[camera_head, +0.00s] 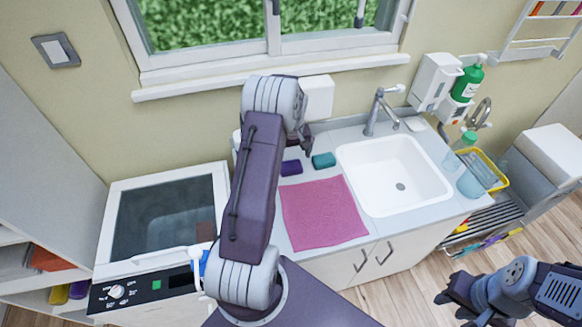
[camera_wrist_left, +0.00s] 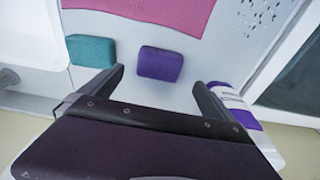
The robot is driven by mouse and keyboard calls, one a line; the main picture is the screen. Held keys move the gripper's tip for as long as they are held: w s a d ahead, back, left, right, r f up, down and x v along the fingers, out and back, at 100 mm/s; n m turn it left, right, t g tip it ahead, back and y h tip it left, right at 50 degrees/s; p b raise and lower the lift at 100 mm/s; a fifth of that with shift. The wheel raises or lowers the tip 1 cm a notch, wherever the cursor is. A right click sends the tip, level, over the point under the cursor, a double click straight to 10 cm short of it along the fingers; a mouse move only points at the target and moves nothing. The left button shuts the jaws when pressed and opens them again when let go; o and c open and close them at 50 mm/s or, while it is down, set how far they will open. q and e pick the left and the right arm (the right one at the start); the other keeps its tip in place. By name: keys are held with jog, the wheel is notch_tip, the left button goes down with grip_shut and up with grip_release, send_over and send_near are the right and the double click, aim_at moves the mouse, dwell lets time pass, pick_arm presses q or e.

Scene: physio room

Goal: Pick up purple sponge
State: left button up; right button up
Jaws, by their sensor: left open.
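The purple sponge (camera_head: 291,168) lies on the counter left of the sink, at the back edge of a pink cloth. In the left wrist view the purple sponge (camera_wrist_left: 160,64) lies ahead of the gap between my left fingertips. My left gripper (camera_head: 302,142) is above and behind the sponge in the head view. In the left wrist view my left gripper (camera_wrist_left: 160,82) is open with nothing between its fingers. My right gripper (camera_head: 454,304) hangs over the floor at the lower right, away from the counter; its fingers look spread and empty.
A teal sponge (camera_head: 323,160) lies close to the right of the purple one; it also shows in the wrist view (camera_wrist_left: 92,51). The pink cloth (camera_head: 322,212) lies in front. The sink (camera_head: 372,168) and faucet (camera_head: 377,108) stand right. The wall and window sill (camera_head: 270,78) are behind.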

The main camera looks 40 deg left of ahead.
aim_at(291, 165)
pick_arm(q)
jog(key=shift+w+a+f, duration=0.1)
jog(key=shift+f, duration=0.3)
jog(key=f, duration=0.2)
jog(key=f+p, duration=0.1)
jog(key=f, duration=0.2)
jog(key=shift+w+a, duration=0.15)
jog(key=shift+w, duration=0.05)
jog(key=c, duration=1.3)
jog(key=shift+r, duration=0.1)
jog(key=shift+c, duration=0.2)
jog(key=shift+r, duration=0.6)
jog(key=r, duration=0.1)
jog(key=r+b, duration=0.1)
jog(key=r, duration=0.1)
jog(key=shift+w+d, duration=0.15)
jog(key=shift+d, duration=0.05)
jog(key=w+d+r+b, duration=0.2)
jog(key=w+d+r, duration=0.3)
jog(key=d, duration=0.5)
jog(key=shift+r, duration=0.9)
jog(key=shift+d, duration=0.1)
